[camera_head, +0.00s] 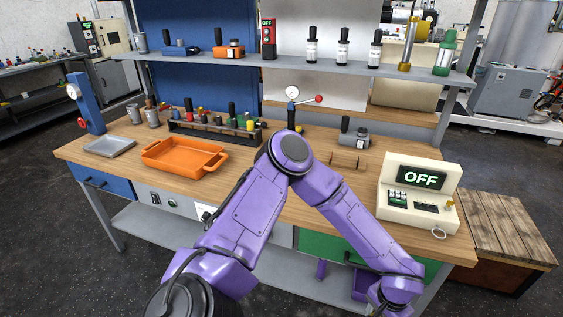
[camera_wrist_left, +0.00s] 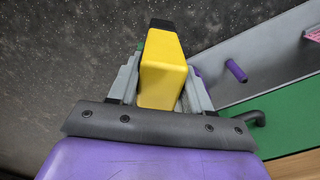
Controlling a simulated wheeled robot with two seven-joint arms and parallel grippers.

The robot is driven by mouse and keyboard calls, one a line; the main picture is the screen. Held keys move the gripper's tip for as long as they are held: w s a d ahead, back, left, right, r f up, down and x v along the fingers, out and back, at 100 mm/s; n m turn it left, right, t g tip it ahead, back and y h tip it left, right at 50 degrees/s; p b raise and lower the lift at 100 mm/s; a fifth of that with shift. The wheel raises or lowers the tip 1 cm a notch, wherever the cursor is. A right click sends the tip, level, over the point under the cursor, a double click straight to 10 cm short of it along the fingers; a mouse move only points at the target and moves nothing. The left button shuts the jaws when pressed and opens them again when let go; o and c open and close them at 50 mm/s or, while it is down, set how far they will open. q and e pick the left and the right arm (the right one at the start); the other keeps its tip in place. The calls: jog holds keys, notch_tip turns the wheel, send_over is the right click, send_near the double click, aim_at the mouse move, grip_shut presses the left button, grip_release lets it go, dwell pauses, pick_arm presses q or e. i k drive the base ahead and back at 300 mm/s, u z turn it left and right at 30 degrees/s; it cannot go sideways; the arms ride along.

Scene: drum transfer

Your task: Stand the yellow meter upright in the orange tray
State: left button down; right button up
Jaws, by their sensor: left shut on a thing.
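The yellow meter (camera_wrist_left: 162,70) is in my left gripper (camera_wrist_left: 160,85) in the left wrist view. It is a yellow block with a black end, clamped between the two grey fingers, with dark speckled floor behind it. In the head view the meter and the left fingertips cannot be made out. There my purple left arm bends across the bench and drops over its front edge at the lower right. The orange tray (camera_head: 170,170) lies on the left of the bench top and looks empty. My right gripper is not in view.
A grey tray (camera_head: 110,148) and a blue stand (camera_head: 87,105) are left of the orange tray. A rack of several tools (camera_head: 215,135) stands behind it. A cream box reading OFF (camera_head: 425,175) is at the right, beside my arm. A green drawer front (camera_wrist_left: 285,125) is close to my left gripper.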

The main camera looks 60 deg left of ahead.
aim_at(185, 160)
jog(key=z, duration=1.85)
jog(key=k, duration=2.85)
jog(key=u, duration=1.9)
